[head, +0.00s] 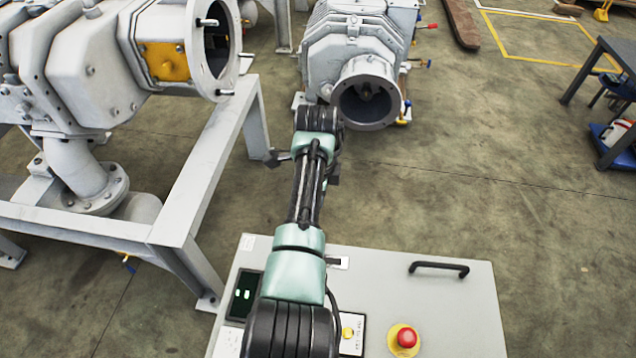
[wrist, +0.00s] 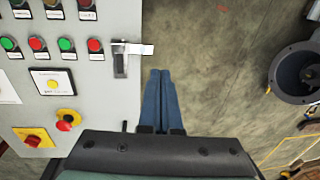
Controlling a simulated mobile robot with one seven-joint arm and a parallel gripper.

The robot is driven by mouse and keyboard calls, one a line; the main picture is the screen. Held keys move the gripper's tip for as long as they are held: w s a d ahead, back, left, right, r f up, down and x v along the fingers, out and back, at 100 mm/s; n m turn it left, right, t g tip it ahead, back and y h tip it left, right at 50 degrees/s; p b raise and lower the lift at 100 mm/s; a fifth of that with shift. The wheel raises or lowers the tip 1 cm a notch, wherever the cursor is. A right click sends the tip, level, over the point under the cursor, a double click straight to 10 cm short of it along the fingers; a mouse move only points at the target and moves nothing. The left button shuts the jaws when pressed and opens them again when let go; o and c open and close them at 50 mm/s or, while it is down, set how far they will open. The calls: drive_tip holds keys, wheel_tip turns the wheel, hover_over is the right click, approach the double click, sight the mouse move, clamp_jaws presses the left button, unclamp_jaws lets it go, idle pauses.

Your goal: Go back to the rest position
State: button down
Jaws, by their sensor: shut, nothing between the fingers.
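My gripper (wrist: 160,73) shows at the middle of the wrist view. Its two blue fingers lie side by side, closed with nothing between them. They point over the bare floor, just right of a grey control panel (wrist: 30,85) in that picture, and appear apart from it. In the head view my arm reaches forward from the bottom centre toward the machines. The gripper itself is mostly hidden there behind the arm.
A grey cabinet (head: 440,300) with a black handle and red stop button (head: 406,337) is below my arm. A vacuum machine (head: 355,55) with an open round flange is ahead. A white frame (head: 195,190) carries another machine at left. Floor (head: 500,190) at right is clear.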

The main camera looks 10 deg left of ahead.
drive_tip(key=shift+s+r, duration=0.15)
drive_tip(key=shift+r, duration=0.5)
drive_tip(key=w+d+r+n+t, duration=0.2)
drive_tip(key=w+r+t, duration=0.2)
drive_tip(key=r, duration=0.3)
drive_tip(key=w+d+r+n+t, duration=0.25)
drive_tip(key=w+r, duration=0.25)
drive_tip(key=r, duration=0.3)
wheel_tip(320, 180, up, 14)
drive_tip(key=d+n+t, duration=0.2)
drive_tip(key=n+t, duration=0.1)
drive_tip(key=t, duration=0.3)
drive_tip(key=s+r+n+t, duration=0.45)
drive_tip(key=s+r, duration=0.35)
drive_tip(key=r, duration=0.4)
drive_tip(key=s+r+n+t, duration=0.3)
drive_tip(key=s+r+t, duration=0.35)
drive_tip(key=r, duration=0.65)
drive_tip(key=s+r+n+t, duration=0.1)
drive_tip(key=s+r+n, duration=0.1)
drive_tip(key=s+r, duration=0.35)
drive_tip(key=s+r+n+t, duration=0.1)
drive_tip(key=s+r+t, duration=0.1)
drive_tip(key=s, duration=0.6)
wheel_tip(320, 180, up, 29)
drive_tip(key=w+p, duration=0.1)
drive_tip(key=p, duration=2.9)
drive_tip(key=shift+a, duration=0.25)
